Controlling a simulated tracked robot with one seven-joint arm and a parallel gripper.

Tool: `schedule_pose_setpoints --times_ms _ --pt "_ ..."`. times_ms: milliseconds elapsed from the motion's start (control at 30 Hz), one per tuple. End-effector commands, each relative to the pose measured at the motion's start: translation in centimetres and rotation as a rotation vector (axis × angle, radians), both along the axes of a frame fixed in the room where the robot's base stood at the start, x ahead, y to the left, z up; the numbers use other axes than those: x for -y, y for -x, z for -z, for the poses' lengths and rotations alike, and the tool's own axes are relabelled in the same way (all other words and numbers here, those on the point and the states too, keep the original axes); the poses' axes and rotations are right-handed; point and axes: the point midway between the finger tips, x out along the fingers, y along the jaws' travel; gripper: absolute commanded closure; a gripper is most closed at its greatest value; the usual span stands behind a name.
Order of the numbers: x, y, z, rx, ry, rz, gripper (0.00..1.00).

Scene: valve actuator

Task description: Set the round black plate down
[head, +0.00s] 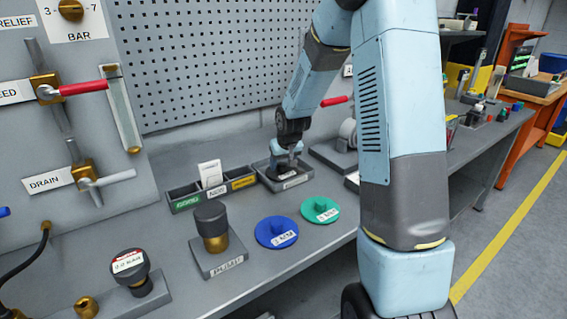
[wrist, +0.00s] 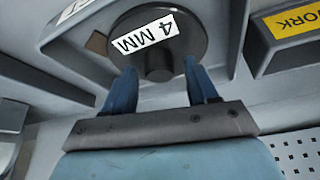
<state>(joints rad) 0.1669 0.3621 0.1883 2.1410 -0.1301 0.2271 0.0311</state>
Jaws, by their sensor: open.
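The round black plate (wrist: 192,42) has a white "4 MM" label and a central knob. In the wrist view it lies within a grey tray (wrist: 52,66). My gripper (wrist: 160,74) is open, with one blue finger on each side of the knob; I cannot tell whether either finger touches it. In the head view my gripper (head: 287,160) is low over the same tray (head: 303,178) at the back of the bench, and the plate is mostly hidden beneath it.
A blue round plate (head: 277,232) and a green round plate (head: 320,209) lie on the bench nearer the front. A divided bin (head: 186,200) with coloured labels stands left of the tray. A black-capped brass piece (head: 212,226) stands in front of it. A pegboard (head: 220,70) rises behind.

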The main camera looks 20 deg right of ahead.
Motion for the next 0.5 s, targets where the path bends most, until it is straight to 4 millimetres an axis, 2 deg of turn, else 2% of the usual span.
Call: schedule_pose_setpoints --times_ms 233,500 --pt "0.1 0.4 -1.1 0.002 0.0 0.001 0.42" --pt "0.3 2.1 -5.0 0.004 0.001 0.003 0.42"
